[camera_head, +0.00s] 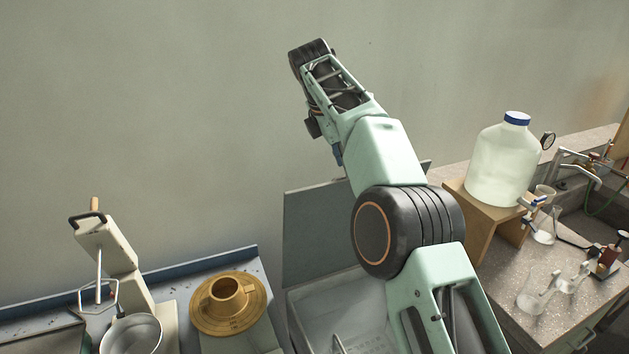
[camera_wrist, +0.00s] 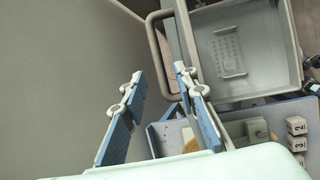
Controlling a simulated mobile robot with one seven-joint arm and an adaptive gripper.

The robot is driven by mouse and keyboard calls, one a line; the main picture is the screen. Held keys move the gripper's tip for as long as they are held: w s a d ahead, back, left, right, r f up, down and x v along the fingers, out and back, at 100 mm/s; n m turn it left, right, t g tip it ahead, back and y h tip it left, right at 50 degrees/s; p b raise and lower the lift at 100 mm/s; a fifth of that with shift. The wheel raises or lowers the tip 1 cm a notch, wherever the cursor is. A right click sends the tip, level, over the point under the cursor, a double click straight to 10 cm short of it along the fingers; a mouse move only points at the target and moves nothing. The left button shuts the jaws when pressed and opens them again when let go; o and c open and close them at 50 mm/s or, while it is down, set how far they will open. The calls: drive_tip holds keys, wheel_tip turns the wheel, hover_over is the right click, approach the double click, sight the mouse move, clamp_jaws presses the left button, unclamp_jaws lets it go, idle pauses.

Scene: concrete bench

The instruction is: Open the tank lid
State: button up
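The tank (camera_head: 340,312) is a grey open-topped box on the bench, partly hidden behind my arm in the head view. Its flat grey lid (camera_head: 318,235) stands raised at the back edge, so the inside shows. In the wrist view the tank (camera_wrist: 290,50) is at the upper right, with a slotted plate on its floor. The lid is seen nearly edge-on (camera_wrist: 187,42), with a grey bar handle (camera_wrist: 155,45) on its left. My gripper (camera_wrist: 158,84) has its two blue-padded fingers apart, the handle near and beyond the tips. Contact is unclear. The head view hides the fingers.
A brass flanged ring (camera_head: 228,303) and a pan (camera_head: 131,335) are left of the tank. A large capped bottle (camera_head: 503,165) stands on a wooden stand (camera_head: 485,218) at right, near glass flasks (camera_head: 545,225). Numbered cubes (camera_wrist: 296,125) lie below the tank in the wrist view.

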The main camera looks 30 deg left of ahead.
sight(316, 187)
drive_tip(key=s, duration=0.3)
drive_tip(key=s+a, duration=0.1)
drive_tip(key=s, duration=0.3)
drive_tip(key=s+a, duration=0.1)
drive_tip(key=s, duration=0.3)
drive_tip(key=shift+s, duration=0.1)
